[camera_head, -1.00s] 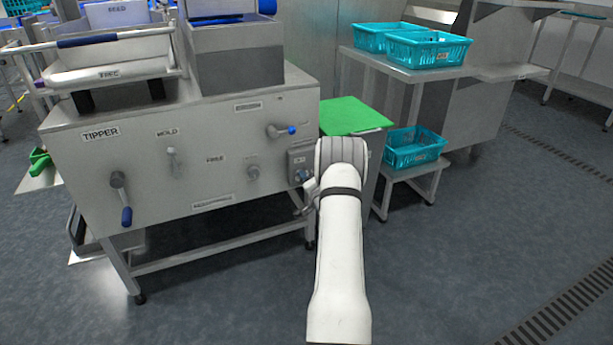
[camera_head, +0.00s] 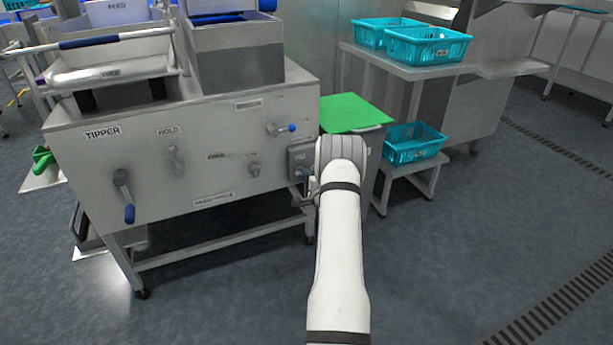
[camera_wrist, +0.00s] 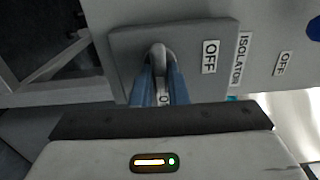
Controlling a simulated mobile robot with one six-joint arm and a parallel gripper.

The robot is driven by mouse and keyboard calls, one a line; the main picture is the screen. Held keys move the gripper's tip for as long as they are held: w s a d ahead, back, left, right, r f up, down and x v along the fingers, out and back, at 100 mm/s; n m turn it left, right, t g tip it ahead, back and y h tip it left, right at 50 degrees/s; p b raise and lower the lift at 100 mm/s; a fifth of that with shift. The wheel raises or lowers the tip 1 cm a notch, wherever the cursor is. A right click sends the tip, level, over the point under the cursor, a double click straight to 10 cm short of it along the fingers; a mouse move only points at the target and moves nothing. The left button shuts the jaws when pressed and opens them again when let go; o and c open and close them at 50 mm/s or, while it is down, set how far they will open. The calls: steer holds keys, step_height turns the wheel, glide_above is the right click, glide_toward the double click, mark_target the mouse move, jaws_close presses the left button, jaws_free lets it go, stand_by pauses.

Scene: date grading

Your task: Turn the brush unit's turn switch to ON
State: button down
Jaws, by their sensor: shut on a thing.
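The turn switch (camera_wrist: 158,52) is a rounded grey knob on a grey switch box (camera_wrist: 125,45) in the wrist view. My gripper (camera_wrist: 160,72) has its two blue fingers around this knob and is shut on it. An OFF label (camera_wrist: 210,57) sits beside the knob. Another label (camera_wrist: 165,99) shows partly between the fingers, most of it hidden. In the head view the switch box (camera_head: 299,155) is at the right end of the machine front, and my arm hides most of the gripper there. I cannot read a brush unit name on it.
An ISOLATOR label (camera_wrist: 240,58) and a second OFF label (camera_wrist: 283,63) are on the panel beside the box. The machine front (camera_head: 140,190) carries other levers, one blue-tipped (camera_head: 290,128). A green board (camera_head: 350,115) and a teal crate (camera_head: 412,150) stand right. Floor is clear at right.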

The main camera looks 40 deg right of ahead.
steer(key=shift+s+d+f, duration=0.15)
steer(key=c, duration=1.7)
jaws_free()
steer(key=shift+o, duration=1.3)
steer(key=p+v, duration=0.2)
steer(key=v, duration=0.5)
steer(key=shift+s+a, duration=0.25)
steer(key=shift+s, duration=0.05)
